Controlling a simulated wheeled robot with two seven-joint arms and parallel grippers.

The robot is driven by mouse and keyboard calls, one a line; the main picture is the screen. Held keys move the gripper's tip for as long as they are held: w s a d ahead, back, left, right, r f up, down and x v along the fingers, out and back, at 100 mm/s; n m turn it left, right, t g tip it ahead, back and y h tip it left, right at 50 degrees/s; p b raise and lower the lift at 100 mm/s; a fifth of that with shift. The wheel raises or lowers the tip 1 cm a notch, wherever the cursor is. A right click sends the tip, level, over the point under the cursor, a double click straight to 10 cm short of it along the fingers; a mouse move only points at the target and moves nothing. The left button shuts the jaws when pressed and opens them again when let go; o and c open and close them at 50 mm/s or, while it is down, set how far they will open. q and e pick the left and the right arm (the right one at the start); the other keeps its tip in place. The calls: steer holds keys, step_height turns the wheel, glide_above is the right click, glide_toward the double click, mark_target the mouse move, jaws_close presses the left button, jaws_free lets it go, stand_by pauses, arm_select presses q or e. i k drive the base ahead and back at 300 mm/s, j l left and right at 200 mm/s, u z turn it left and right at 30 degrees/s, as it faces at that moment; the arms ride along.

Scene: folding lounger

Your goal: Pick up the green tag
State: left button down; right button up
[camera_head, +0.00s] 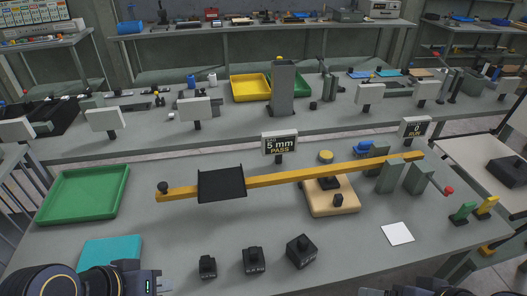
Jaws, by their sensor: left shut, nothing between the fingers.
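My left gripper (153,283) is at the bottom left edge of the view, low beside the teal mat, shut and empty, far from the green tag. Part of my right arm shows at the bottom edge, right of centre; its fingers are out of view. Nothing covers the green tag.
A long yellow beam (283,178) with a black tray (221,185) crosses the table on a wooden base (345,208). Black blocks (302,251) stand in front. A green tray (84,193) and teal mat (110,251) lie left; a white card (397,233) lies right.

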mark_target(459, 219)
steer(key=l+z, duration=0.1)
steer(key=z, duration=1.4)
steer(key=i+l+u, duration=0.15)
steer(key=u, duration=0.9)
steer(key=i+l+u, duration=0.25)
steer(key=l, duration=0.2)
steer(key=l+u, duration=0.3)
steer(key=l, duration=0.15)
steer(key=l+u, duration=0.25)
steer(key=l, duration=0.25)
steer(key=l+u, duration=0.1)
steer(key=l, duration=1)
steer(key=i, duration=0.05)
